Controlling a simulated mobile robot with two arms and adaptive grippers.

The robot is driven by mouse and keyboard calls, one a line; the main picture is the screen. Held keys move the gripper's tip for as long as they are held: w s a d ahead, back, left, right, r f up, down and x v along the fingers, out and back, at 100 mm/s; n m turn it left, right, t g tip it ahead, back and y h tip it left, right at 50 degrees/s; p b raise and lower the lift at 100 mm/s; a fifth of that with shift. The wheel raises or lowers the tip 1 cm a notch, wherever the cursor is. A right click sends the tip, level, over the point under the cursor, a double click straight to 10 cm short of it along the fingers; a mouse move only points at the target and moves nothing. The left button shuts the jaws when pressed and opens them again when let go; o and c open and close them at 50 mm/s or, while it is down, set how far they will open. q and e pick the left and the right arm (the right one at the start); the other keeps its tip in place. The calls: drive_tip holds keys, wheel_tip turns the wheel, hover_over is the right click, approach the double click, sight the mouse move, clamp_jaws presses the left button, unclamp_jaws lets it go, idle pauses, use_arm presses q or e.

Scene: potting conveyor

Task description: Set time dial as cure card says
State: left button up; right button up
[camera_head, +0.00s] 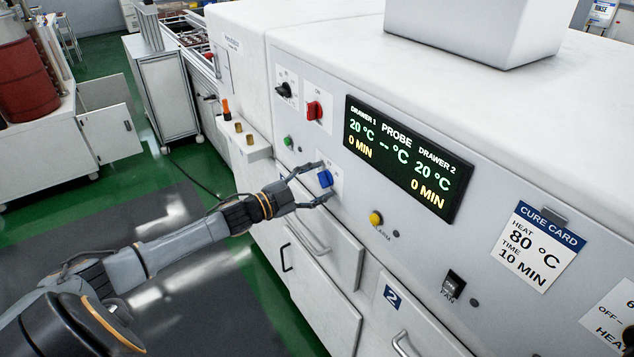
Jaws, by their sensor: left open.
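The cure card (538,246) on the right of the white oven panel reads heat 80 °C, time 10 MIN. The black display (405,158) shows 20 °C and 0 MIN for both drawer 1 and drawer 2, with dashes for the probe. A blue knob (326,179) sits on a white plate left of the display; I cannot read its label. My left gripper (321,183) is open at the blue knob, one finger above it and one below. I cannot tell whether the fingers touch it. My right gripper is not in view.
A black knob (284,90), a red knob (314,111), a green button (288,141) and a yellow button (376,218) are on the panel. A fan switch (453,284) is lower right. A dial plate marked heat (612,312) is cut off at the right edge. Drawers lie below.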

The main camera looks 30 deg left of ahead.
use_arm(q)
drive_tip(key=shift+s, duration=0.1)
drive_tip(key=shift+s+a+f, duration=0.1)
drive_tip(key=shift+s+a, duration=0.15)
drive_tip(key=shift+s, duration=0.25)
drive_tip(key=v, duration=1)
drive_tip(key=shift+s+a, duration=0.15)
drive_tip(key=shift+s, duration=0.2)
